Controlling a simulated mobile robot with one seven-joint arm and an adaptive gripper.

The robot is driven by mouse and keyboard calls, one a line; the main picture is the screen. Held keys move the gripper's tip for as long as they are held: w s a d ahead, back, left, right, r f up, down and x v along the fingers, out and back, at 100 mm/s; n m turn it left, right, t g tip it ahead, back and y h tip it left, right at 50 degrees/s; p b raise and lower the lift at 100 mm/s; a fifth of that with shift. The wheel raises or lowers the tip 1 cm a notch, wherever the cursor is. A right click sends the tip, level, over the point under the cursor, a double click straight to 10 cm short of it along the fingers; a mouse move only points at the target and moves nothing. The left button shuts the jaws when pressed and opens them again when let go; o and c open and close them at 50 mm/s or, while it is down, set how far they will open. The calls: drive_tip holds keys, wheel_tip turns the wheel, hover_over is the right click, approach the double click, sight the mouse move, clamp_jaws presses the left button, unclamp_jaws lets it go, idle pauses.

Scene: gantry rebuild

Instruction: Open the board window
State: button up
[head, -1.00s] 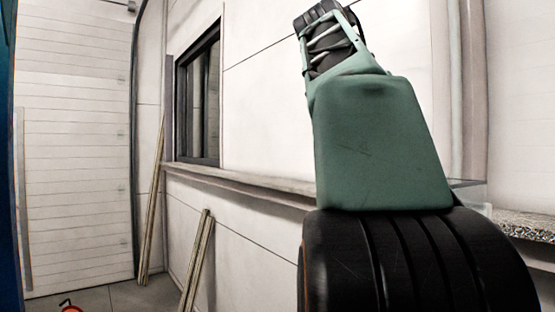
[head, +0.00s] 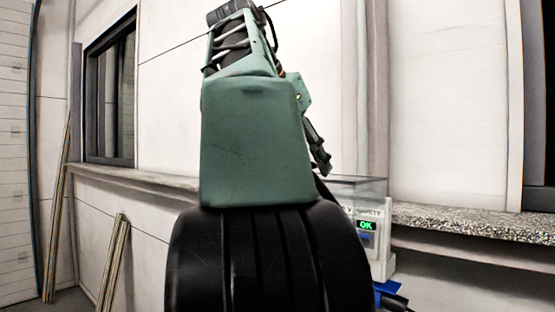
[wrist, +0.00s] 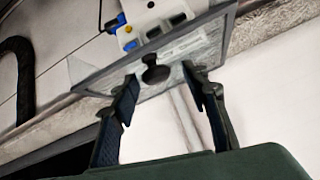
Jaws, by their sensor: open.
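The board window is a clear, dark-edged pane (wrist: 190,55) with a round black knob (wrist: 155,72), in the wrist view. Behind it is a pale board box (wrist: 150,20) with dark, blue and yellow parts. My gripper (wrist: 160,75) is open, its two fingertips on either side of the knob, with gaps visible; contact cannot be told. In the head view the clear pane (head: 358,186) stands over the box (head: 385,262), which shows a green OK display (head: 366,225). My gripper (head: 323,165) is at the pane's left, partly hidden by my arm.
A speckled ledge (head: 470,222) runs right of the box, and a plainer ledge (head: 135,177) runs left along the wall. Dark-framed windows stand at left (head: 110,90) and right. Planks (head: 113,262) lean at lower left. A black cable (head: 398,303) lies below the box.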

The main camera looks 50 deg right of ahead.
drive_tip(key=shift+a+r, duration=0.3)
drive_tip(key=shift+r, duration=0.1)
drive_tip(key=shift+v, duration=1)
drive_tip(key=s+a, duration=0.1)
drive_tip(key=a, duration=1.1)
